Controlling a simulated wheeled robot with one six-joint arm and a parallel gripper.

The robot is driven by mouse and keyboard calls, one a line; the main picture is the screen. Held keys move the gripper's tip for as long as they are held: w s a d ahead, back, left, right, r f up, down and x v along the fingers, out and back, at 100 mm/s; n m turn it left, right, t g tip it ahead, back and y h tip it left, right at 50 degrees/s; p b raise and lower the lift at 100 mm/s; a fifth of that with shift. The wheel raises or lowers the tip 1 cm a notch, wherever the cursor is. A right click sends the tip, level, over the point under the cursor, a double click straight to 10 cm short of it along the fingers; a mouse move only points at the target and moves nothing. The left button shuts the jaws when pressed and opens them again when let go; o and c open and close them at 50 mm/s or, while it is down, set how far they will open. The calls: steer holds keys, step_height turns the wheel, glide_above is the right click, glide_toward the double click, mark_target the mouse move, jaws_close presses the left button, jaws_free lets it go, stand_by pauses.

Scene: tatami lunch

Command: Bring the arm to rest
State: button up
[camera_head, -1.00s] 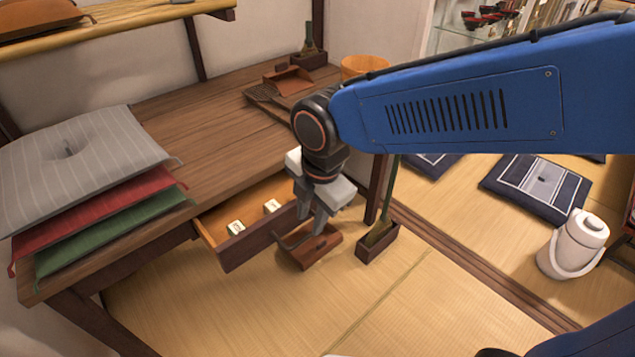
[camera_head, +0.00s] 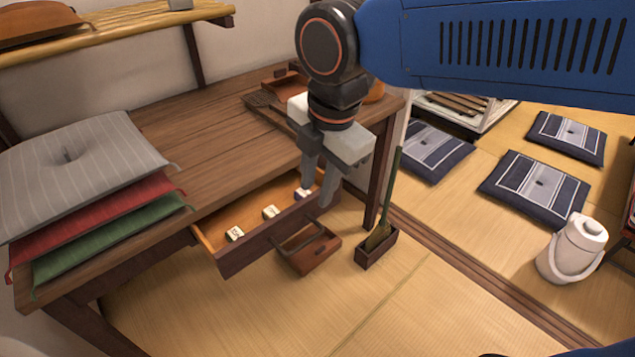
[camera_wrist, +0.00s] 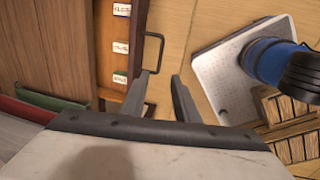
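My gripper (camera_head: 316,190) is raised above the front of the open drawer (camera_head: 236,261), at its right end in the head view. Its two fingers are apart with nothing between them. In the wrist view the gripper (camera_wrist: 164,88) is also open and empty, with the drawer's handle (camera_wrist: 153,62) beyond the left finger. The drawer stands pulled out from the wooden table (camera_head: 190,130). Several small white labelled blocks lie in the drawer, among them one near its left end (camera_head: 235,233) and one in the middle (camera_head: 270,212).
Grey, red and green cushions (camera_head: 80,160) are stacked on the table's left. A small box with a brush (camera_head: 376,247) stands on the tatami right of the drawer. A white jug (camera_head: 572,250) and blue cushions (camera_head: 536,188) are farther right.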

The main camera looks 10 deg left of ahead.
steer(key=w+d+f+m+t, duration=0.2)
steer(key=w+d+m, duration=0.1)
steer(key=d+m, duration=1.3)
steer(key=s+d+f+m, duration=0.3)
steer(key=d+m, duration=0.3)
steer(key=d, duration=0.3)
steer(key=s+d+f+m+t+h, duration=0.1)
steer(key=s+d+f+m, duration=0.2)
steer(key=d+m, duration=0.3)
steer(key=d+f, duration=0.1)
steer(key=d, duration=0.2)
steer(key=shift+s+d+h, duration=0.3)
steer(key=shift+s+d, duration=0.05)
steer(key=shift+d, duration=0.05)
